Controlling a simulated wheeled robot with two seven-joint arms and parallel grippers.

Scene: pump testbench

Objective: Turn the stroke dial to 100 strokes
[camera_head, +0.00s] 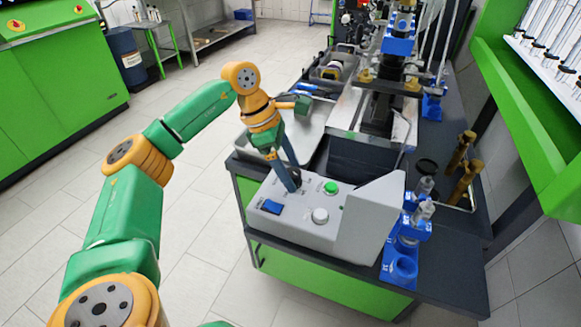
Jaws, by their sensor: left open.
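A light grey control box (305,231) sits on the front of the dark bench. Its top carries a white round knob (320,215), a green button (330,187) and a blue rectangular part (271,206). No label can be read, so I cannot tell which control is the stroke dial. My left gripper (292,184) points down at the back left of the box top, left of the green button. Its fingers are open and hide the spot beneath them; I cannot tell whether they touch anything. My right gripper is out of view.
A metal tray (311,119) lies behind the box. A pump rig with blue parts (397,45) stands farther back. The tiled floor (200,210) left of the bench is clear.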

